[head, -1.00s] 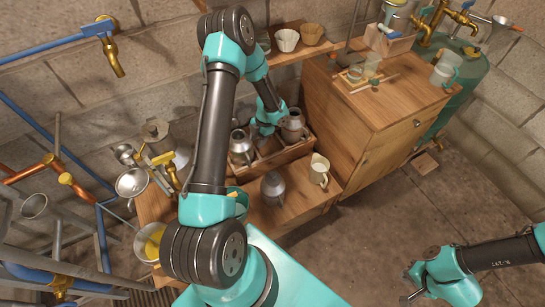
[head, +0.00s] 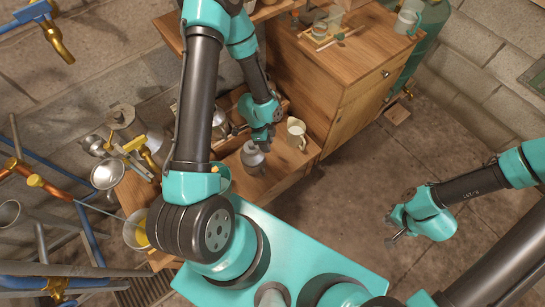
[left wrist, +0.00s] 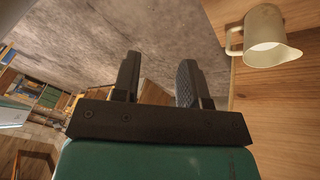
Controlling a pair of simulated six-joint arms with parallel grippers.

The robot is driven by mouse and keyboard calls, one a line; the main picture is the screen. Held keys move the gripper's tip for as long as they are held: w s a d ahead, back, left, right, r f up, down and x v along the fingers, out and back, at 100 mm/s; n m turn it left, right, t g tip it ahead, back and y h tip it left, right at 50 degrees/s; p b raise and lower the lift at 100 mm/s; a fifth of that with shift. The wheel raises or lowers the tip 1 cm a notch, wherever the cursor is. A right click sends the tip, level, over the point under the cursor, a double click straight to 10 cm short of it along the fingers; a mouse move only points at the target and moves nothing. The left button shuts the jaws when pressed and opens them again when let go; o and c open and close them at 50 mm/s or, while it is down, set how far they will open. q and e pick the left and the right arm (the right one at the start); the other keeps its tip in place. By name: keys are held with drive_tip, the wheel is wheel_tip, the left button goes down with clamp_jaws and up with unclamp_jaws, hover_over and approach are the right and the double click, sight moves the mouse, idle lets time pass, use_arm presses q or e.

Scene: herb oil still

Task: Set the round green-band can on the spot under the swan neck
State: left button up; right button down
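A grey metal can with a narrow neck (head: 252,156) stands on the wooden bench; no green band can be made out on it. My left gripper (head: 263,142) is just above and behind this can. In the left wrist view its two fingers (left wrist: 158,72) are apart with nothing between them, and no can shows there. Another metal can (head: 219,122) is partly hidden behind my left arm, by the crate. My right gripper (head: 392,238) is over the floor at right, far from the cans; its opening is unclear. I cannot pick out the swan neck or its spot.
A cream jug (head: 297,133) stands right of the grey can; it also shows in the left wrist view (left wrist: 264,35). A wooden cabinet (head: 340,95) rises behind it. Copper pipes (head: 45,187), funnels and a brass tap (head: 140,150) crowd the left.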

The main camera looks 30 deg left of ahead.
use_arm(q)
drive_tip(key=s+d+r+n+t, duration=0.2)
drive_tip(key=s+d+n, duration=0.3)
drive_tip(key=n, duration=1)
drive_tip(key=shift+s+d+r+n, duration=0.15)
drive_tip(key=shift+d+r+n, duration=0.05)
drive_tip(key=shift+d+n, duration=0.2)
drive_tip(key=shift+a, duration=0.1)
